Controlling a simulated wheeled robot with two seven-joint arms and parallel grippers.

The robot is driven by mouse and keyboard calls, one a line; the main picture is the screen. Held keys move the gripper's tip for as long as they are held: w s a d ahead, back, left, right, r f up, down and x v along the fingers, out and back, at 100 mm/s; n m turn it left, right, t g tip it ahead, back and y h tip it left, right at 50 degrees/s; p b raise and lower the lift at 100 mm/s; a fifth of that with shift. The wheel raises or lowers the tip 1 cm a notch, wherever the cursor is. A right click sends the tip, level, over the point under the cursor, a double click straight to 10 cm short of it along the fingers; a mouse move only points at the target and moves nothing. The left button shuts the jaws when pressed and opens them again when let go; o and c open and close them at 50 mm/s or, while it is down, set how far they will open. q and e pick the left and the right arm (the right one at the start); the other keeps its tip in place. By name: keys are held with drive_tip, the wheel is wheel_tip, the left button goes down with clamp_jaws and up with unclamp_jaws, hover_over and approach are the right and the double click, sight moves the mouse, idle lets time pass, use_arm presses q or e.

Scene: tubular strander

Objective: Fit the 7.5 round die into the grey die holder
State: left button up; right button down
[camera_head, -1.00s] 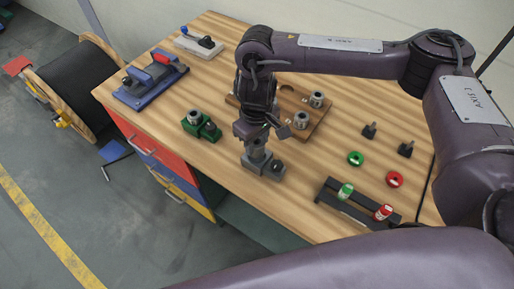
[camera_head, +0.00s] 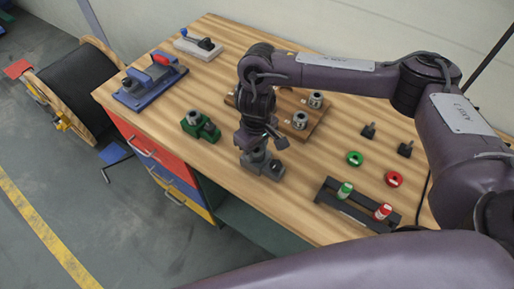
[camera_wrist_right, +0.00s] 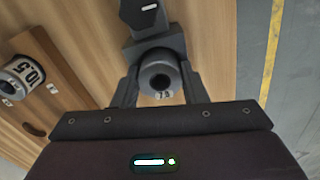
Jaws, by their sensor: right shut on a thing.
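My right gripper (camera_head: 252,148) points down over the grey die holder (camera_head: 273,170) near the front edge of the bench. In the right wrist view its fingers (camera_wrist_right: 158,92) are shut on the round die (camera_wrist_right: 161,76), a grey ring with a dark bore and a partly legible 7.5 mark. The die is at the holder's round end; the holder's dark grey body (camera_wrist_right: 150,22) runs on beyond it. I cannot tell how deep the die sits, because the gripper hides it in the head view. My left gripper is not in view.
A wooden board (camera_head: 308,122) with other grey dies, one marked 10.5 (camera_wrist_right: 32,75), lies right beside the gripper. A green fixture (camera_head: 200,126) stands to the left. A black rack (camera_head: 350,208) with green and red gauges is at the front right.

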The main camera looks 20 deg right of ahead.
sight(256, 150)
drive_tip(key=c, duration=0.9)
unclamp_jaws()
drive_tip(key=shift+s+f, duration=0.4)
drive_tip(key=shift+f, duration=0.25)
drive_tip(key=shift+o, duration=0.2)
drive_tip(key=shift+r, duration=0.1)
wheel_tip(256, 150, up, 13)
drive_tip(key=p, duration=0.1)
drive_tip(key=shift+w+r, duration=0.15)
drive_tip(key=shift+w, duration=0.2)
